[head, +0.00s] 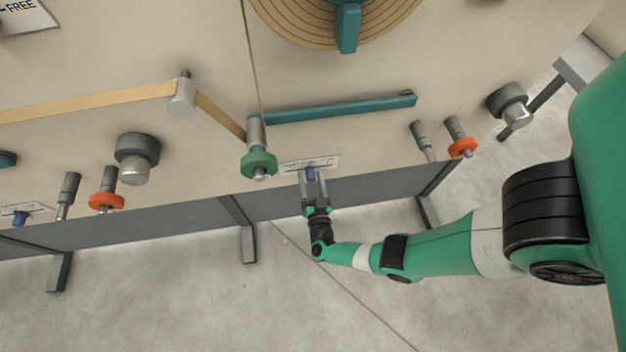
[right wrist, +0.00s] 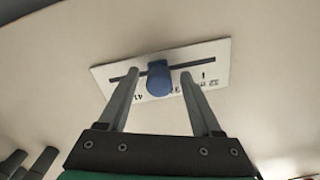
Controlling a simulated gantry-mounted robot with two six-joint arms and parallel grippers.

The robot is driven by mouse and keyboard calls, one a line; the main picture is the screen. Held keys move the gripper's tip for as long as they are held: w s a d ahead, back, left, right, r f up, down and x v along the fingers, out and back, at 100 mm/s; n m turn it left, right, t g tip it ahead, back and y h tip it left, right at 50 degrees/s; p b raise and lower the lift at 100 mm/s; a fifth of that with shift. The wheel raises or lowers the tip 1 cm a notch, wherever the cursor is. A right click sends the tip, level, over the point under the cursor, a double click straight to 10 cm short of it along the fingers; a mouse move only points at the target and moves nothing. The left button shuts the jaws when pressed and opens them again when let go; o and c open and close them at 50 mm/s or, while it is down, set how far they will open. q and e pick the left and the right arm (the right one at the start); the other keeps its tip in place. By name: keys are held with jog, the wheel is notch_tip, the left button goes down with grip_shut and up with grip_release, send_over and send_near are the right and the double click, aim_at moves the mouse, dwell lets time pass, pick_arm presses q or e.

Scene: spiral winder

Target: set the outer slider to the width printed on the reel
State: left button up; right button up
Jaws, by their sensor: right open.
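A blue slider knob (head: 310,174) stands on a white scale plate (head: 328,162) at the front edge of the bench. In the right wrist view the knob (right wrist: 159,80) sits in a dark slot across the plate (right wrist: 216,56). The plate's printed figures are upside down there and partly hidden by the knob and fingers. My right gripper (head: 314,175) is open, with one finger on each side of the knob; gaps show in the right wrist view. The reel (head: 280,20) is cut off at the top; no printed width is legible on it. My left gripper is out of view.
A green-collared post (head: 258,163) stands just left of the plate, below a teal bar (head: 340,107). Another blue slider (head: 20,217) is at the far left. Bare floor lies in front.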

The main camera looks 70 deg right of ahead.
jog(key=p+v, duration=0.1)
jog(key=v, duration=1)
jog(key=shift+p, duration=0.35)
jog(key=shift+a, duration=0.1)
